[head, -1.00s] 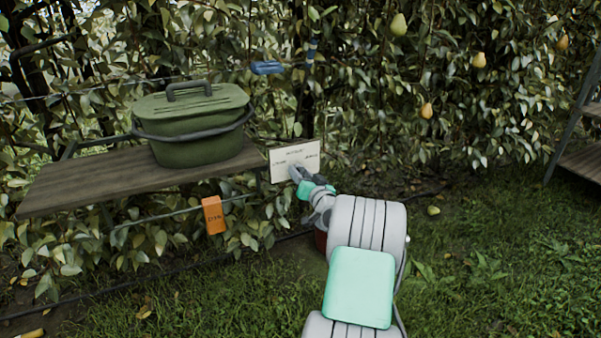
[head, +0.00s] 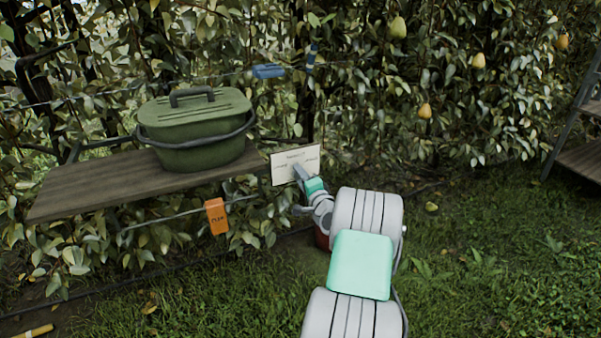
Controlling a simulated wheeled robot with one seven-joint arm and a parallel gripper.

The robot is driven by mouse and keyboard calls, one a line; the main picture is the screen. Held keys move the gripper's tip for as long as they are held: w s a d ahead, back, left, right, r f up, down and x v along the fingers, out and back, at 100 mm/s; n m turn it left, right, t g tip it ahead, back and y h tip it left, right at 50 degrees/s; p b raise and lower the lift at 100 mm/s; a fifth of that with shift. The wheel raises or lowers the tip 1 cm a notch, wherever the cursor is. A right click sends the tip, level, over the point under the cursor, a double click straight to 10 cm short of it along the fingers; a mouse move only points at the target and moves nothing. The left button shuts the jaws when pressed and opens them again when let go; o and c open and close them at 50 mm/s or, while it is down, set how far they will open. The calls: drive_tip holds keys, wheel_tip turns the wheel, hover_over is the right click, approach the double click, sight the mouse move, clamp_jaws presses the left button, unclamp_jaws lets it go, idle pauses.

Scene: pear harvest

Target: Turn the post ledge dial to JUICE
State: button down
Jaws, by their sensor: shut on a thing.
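The post ledge dial's white plate (head: 283,168) stands upright at the right end of the wooden ledge. It carries small dark lettering at its top, left and right, too small to read surely. My gripper (head: 299,170) is at the middle of the plate, shut on the dial's knob, which the fingers hide. The gripper looks rolled to one side. Which mark the knob points at cannot be made out.
A lidded green bin (head: 198,130) stands on the wooden ledge (head: 90,187). An orange tag (head: 216,216) hangs below it, and blue clips (head: 268,71) sit on the wire above. Pears (head: 424,111) hang at right. A shelf rack (head: 580,130) stands far right. Grass is open in front.

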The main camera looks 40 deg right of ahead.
drive_tip(key=shift+m+p, duration=2.2)
drive_tip(key=shift+m, duration=1.7)
drive_tip(key=c, duration=0.9)
unclamp_jaws()
drive_tip(key=v, duration=0.8)
drive_tip(key=shift+r+p, duration=0.1)
drive_tip(key=shift+p, duration=0.3)
